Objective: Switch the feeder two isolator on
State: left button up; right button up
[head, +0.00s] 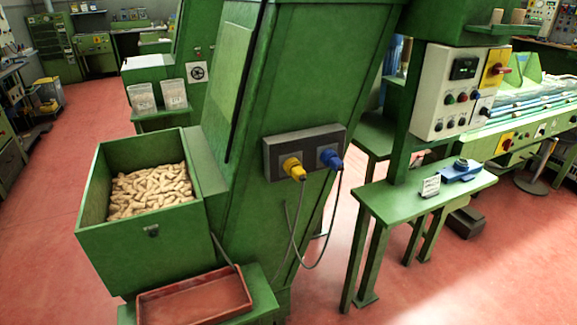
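A grey-white control panel (447,97) is fixed to a green post at the right. At its upper right is a yellow plate with a red rotary handle (501,70), which looks like an isolator and lies roughly sideways. A smaller yellow plate with a red knob (507,144) is on the green machine behind. I cannot read labels, so I cannot tell which one is feeder two's isolator. A dark socket box (275,155) on the near green machine holds a yellow plug (293,168) and a blue plug (330,159). Neither gripper is in view.
A green hopper (130,243) full of corks stands at the left, above a red tray (190,300). A green bench (400,203) with a small card and a blue device stands below the panel. Cables hang from the plugs. Red floor is clear at left and lower right.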

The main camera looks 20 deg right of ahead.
aim_at(498, 70)
jog(key=z, duration=1.9)
jog(key=i+l+u, duration=0.2)
jog(key=i+l, duration=0.2)
jog(key=l, duration=0.2)
jog(key=i+l+u, duration=0.1)
jog(key=l, duration=0.25)
jog(key=i+l+u, duration=0.1)
jog(key=i+l, duration=0.3)
jog(key=l, duration=0.3)
jog(key=u, duration=0.05)
